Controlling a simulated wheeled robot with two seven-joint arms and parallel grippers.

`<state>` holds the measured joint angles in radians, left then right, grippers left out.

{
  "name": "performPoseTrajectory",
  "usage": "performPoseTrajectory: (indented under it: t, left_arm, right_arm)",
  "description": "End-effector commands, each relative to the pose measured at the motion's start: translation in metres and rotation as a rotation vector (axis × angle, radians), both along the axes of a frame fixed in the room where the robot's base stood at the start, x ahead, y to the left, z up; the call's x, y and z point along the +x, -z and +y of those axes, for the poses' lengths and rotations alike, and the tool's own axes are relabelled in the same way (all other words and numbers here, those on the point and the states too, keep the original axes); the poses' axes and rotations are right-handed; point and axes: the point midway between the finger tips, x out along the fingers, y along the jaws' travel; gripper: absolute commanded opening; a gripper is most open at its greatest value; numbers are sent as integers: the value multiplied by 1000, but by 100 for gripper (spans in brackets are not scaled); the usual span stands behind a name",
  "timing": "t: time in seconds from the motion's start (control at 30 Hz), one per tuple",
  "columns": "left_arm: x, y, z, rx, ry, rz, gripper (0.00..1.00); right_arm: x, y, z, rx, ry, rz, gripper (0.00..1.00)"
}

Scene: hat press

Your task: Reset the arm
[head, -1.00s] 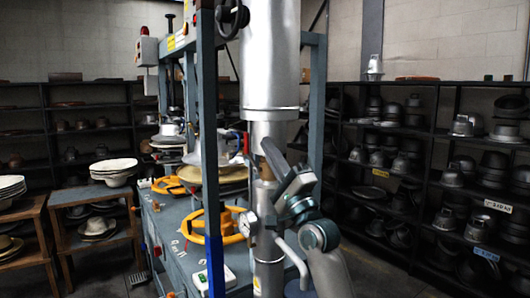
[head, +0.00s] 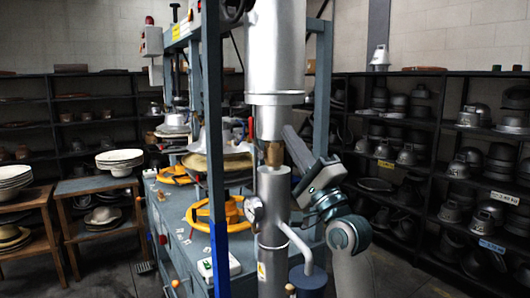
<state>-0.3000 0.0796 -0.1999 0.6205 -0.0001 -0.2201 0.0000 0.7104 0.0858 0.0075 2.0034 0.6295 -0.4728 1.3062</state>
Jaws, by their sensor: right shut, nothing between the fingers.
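My right arm comes in from the lower right. Its gripper (head: 290,133) points up and to the left, beside the silver press cylinder (head: 275,50) and its lower metal post (head: 271,215). The fingers look close together with nothing in them. The fingertips are small and dark, and I cannot tell whether they touch the press. My left gripper is not in view.
Shelves of metal hat forms (head: 410,154) line the right; wooden tables (head: 95,186) stand left.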

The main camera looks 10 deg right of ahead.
Motion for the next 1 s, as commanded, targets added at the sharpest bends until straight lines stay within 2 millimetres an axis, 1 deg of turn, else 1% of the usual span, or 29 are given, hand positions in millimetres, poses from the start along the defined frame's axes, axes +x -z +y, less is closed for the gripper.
performPoseTrajectory:
  t: [0.07,0.17,0.27,0.3,0.37,0.4,0.43,0.47,0.5,0.57,0.6,0.67,0.7,0.77,0.8,0.87,0.9,0.97,1.0]
  left_arm:
    - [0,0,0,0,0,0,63]
    - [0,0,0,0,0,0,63]
    - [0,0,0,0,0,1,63]
    - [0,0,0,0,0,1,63]
    - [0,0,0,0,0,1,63]
    - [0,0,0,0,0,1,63]
    - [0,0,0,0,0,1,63]
    - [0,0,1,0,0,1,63]
    - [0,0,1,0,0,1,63]
    - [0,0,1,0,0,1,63]
    - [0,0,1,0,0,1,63]
    - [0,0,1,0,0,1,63]
    - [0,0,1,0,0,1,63]
    - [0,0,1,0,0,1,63]
    - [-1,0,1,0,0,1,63]
    - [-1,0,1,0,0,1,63]
    - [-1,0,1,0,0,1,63]
    - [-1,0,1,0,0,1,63]
    - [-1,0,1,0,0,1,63]
  right_arm:
    - [2,13,2,-22,12,20,0]
    - [5,40,6,-77,41,62,0]
    - [7,82,11,-166,83,127,0]
    - [7,103,14,-211,103,158,0]
    - [5,137,17,-286,130,209,0]
    - [3,162,20,-341,148,245,0]
    - [0,180,22,-383,159,273,0]
    - [-2,199,23,-427,172,301,0]
    - [-7,225,25,-486,185,337,0]
    - [-17,261,27,-575,201,390,0]
    - [-24,286,27,-635,210,425,0]
    - [-37,321,28,-725,218,476,0]
    - [-46,344,29,-785,219,509,0]
    - [-62,377,29,-875,219,556,0]
    - [-74,399,28,-934,215,587,0]
    - [-93,430,28,-1025,205,631,0]
    - [-108,451,26,-1086,197,662,0]
    - [-131,481,24,-1179,177,706,0]
    - [-148,500,23,-1240,160,734,0]
